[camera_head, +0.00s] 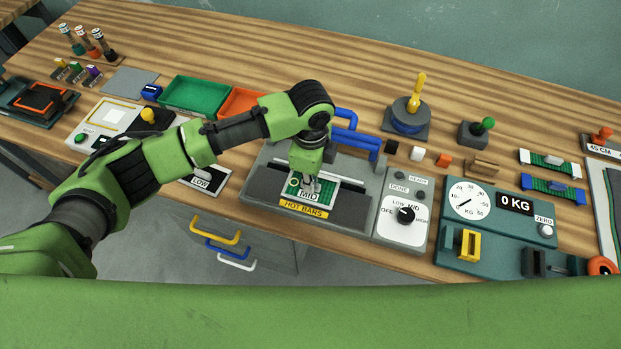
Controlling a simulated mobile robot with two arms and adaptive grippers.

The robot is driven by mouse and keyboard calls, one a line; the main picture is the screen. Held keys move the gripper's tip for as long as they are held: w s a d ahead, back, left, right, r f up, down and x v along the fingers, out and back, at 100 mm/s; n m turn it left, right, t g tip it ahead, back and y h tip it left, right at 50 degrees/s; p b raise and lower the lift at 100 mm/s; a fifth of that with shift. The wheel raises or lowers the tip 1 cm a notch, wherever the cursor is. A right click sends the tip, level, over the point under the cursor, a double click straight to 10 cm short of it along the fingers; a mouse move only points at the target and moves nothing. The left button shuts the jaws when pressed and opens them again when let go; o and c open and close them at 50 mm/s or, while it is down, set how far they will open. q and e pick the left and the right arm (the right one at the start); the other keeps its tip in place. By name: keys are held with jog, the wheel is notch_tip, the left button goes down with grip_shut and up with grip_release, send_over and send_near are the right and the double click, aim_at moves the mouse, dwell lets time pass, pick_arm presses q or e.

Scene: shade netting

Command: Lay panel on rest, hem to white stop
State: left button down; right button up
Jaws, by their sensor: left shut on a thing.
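My left gripper (309,186) points down at the hot bars station (345,205) and is shut on a small white-edged card (308,196) marked MID, which has a dark green patch. The card lies on or just above the station's dark front bed, behind the yellow HOT BARS label; I cannot tell if it touches. The fingers cover part of it. A green netting panel with a white strip (548,163) and one with a blue strip (553,188) lie at the right. I cannot pick out the rest or the white stop for certain. My right gripper is not in view.
A LOW card (206,181) lies left of the station. A knob panel (404,214) stands at its right, then a scale (468,200) reading 0 KG. Green (194,95) and orange (240,103) trays stand behind my left arm.

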pick_arm(q)
jog(key=c, duration=2)
grip_release()
